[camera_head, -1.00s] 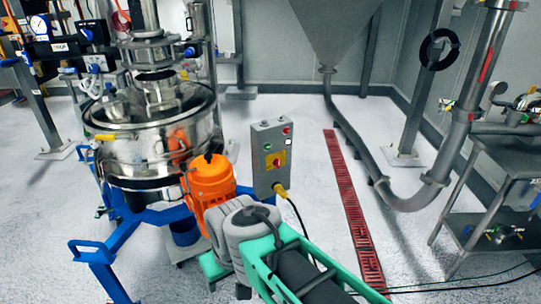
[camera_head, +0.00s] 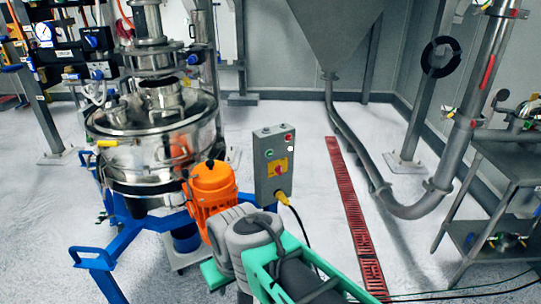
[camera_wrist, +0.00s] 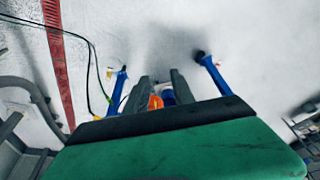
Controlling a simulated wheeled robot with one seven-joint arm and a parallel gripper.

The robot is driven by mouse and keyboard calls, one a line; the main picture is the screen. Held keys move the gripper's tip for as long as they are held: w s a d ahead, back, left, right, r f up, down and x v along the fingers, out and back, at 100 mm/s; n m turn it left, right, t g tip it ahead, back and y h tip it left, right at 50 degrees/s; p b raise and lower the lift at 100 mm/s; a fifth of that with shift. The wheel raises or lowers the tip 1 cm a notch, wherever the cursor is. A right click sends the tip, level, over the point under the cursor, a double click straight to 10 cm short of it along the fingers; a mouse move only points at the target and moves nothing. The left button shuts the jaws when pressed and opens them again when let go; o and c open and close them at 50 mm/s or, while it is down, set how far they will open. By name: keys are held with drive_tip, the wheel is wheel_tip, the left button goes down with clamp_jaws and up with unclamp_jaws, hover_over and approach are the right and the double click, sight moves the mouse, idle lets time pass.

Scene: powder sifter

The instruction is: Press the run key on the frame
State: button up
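A grey control box (camera_head: 264,180) stands upright beside the orange motor in the head view. Its front carries a green key (camera_head: 268,153), a red key (camera_head: 289,137), a small white square (camera_head: 290,149) and a red knob on a yellow plate (camera_head: 277,169). I cannot read labels there. My arm reaches in from the bottom, just below the box; its gripper end is hidden in the head view. In the wrist view my gripper (camera_wrist: 160,86) has its two dark fingers apart, with nothing held. The orange motor shows beyond them, between the fingers.
The steel sifter (camera_head: 150,150) stands on a blue frame (camera_head: 95,258) at left, with the orange motor (camera_head: 212,185) on its side. A yellow plug and black cable hang below the box. A red floor drain (camera_head: 350,205) and grey pipe (camera_head: 410,208) lie right. Floor between is clear.

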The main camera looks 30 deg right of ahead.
clamp_jaws()
idle(1.1)
